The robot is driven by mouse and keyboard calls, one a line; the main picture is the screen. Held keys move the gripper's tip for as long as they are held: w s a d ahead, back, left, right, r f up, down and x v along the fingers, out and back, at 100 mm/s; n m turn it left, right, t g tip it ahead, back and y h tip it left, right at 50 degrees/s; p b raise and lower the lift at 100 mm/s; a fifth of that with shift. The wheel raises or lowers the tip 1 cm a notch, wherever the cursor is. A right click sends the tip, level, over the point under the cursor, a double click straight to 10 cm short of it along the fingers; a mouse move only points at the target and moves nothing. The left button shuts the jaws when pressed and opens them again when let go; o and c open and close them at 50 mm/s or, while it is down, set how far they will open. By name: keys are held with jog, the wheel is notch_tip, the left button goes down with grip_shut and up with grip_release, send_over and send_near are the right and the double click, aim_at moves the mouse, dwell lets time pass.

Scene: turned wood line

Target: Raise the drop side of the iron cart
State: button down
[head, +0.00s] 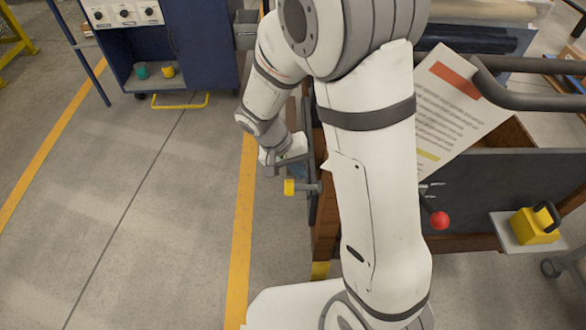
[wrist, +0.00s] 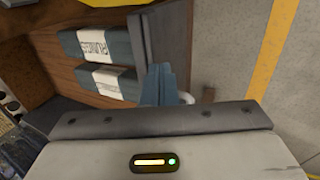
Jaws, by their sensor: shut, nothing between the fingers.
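The iron cart (head: 480,190) stands at the right in the head view, with a dark end panel and a wooden frame, partly hidden behind my arm. Its drop side (head: 312,190) is a dark panel on the cart's left, seen nearly edge-on; in the wrist view it is the dark grey strip (wrist: 155,35) beside the load. I cannot tell its exact angle. My gripper (head: 293,158) is close to the outer face of this panel. Its blue fingers (wrist: 158,85) are shut and empty near the panel's end; contact is unclear. A pale curved piece (wrist: 186,97) shows just right of them.
A yellow-ended grey pin (head: 289,187) sticks out by the panel. A red-knobbed lever (head: 439,220) and a yellow block (head: 534,226) are at the cart's end. Labelled packages (wrist: 97,43) lie inside. A blue cabinet (head: 200,45) stands behind; the left floor is clear.

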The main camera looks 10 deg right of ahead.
jog(key=a+f+p+v, duration=0.1)
jog(key=a+p+v, duration=0.1)
jog(key=v, duration=0.9)
jog(key=shift+a+r+p, duration=0.25)
jog(key=shift+p, duration=0.3)
jog(key=shift+r, duration=0.1)
